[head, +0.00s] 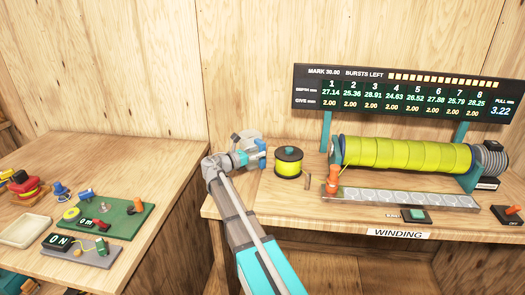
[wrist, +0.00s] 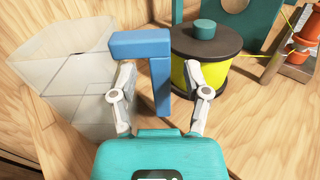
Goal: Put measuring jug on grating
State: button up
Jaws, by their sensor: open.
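The measuring jug (wrist: 70,85) is clear and faceted, with a blue handle (wrist: 155,70); it stands at the left in the wrist view. In the head view the jug (head: 245,136) is on the right-hand bench near its left end, partly hidden by my arm. My gripper (wrist: 160,72) is open, with the handle's upright part between its two fingers; the clear body is left of the fingers. I cannot tell whether a finger touches the handle. No grating is clearly recognisable; a long grey strip with round marks (head: 405,198) lies before the yellow drum.
A yellow spool with dark ends (head: 288,162) stands close right of the jug, also in the wrist view (wrist: 205,75). A winding drum (head: 405,155) and a display board (head: 400,92) are farther right. A separate left bench (head: 120,165) holds small tackle.

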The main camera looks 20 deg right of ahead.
jog(key=v, duration=0.9)
jog(key=shift+a, duration=0.2)
jog(key=shift+s, duration=0.1)
